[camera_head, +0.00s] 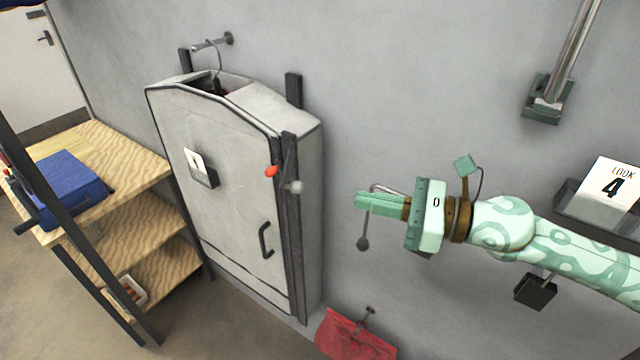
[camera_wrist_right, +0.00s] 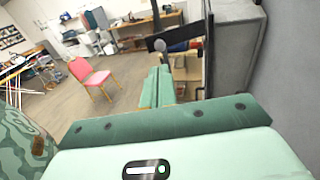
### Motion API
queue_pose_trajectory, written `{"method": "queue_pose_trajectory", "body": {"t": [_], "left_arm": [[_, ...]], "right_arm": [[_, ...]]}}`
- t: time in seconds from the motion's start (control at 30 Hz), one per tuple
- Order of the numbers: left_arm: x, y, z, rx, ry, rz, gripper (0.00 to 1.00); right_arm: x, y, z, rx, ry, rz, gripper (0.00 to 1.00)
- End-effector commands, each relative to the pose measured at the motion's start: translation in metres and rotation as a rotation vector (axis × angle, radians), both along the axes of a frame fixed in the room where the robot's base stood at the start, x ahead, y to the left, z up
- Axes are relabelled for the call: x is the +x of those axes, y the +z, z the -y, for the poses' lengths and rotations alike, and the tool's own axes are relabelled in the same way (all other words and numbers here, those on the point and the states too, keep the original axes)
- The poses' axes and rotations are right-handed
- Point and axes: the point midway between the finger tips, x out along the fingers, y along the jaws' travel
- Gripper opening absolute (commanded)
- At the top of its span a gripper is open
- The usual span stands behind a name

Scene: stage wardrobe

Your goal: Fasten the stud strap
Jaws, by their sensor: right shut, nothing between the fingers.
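A tall pale wardrobe bag or cabinet (camera_head: 220,160) stands against the grey wall, with a dark strip down its front right edge. An orange-red knob (camera_head: 271,171) and a grey ball-like stud (camera_head: 295,187) sit close together near the top of that strip. A round grey knob also shows just beyond my fingers in the right wrist view (camera_wrist_right: 178,46). I cannot tell for certain which part is the strap. My right gripper (camera_head: 362,201) is shut and empty, in front of the wall to the right of the cabinet and apart from it. My left gripper is out of view.
A dark handle (camera_head: 265,240) is on the cabinet front. Wooden shelves (camera_head: 110,160) carry a blue case (camera_head: 66,188) at the left. A dark ball (camera_head: 363,244) hangs below my right fingers. A red cloth item (camera_head: 352,338) hangs lower on the wall.

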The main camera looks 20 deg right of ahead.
Motion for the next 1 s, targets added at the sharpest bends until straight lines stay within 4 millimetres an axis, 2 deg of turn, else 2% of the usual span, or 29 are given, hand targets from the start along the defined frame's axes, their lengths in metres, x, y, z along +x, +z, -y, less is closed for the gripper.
{"method": "queue_pose_trajectory", "body": {"t": [0.03,0.2,0.4,0.63,1.0], "left_arm": [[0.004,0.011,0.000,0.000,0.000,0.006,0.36],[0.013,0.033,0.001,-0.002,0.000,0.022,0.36],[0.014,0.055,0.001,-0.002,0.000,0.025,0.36],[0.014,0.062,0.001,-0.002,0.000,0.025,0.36],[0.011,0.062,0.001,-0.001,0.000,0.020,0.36]], "right_arm": [[0.005,0.006,-0.005,0.005,-0.002,0.002,0.00],[0.022,0.007,-0.027,0.006,-0.002,0.002,0.00],[0.041,0.003,-0.054,0.004,0.000,0.000,0.00],[0.052,-0.002,-0.068,0.003,-0.001,-0.002,0.00],[0.053,-0.004,-0.069,0.002,-0.001,-0.002,0.00]]}}
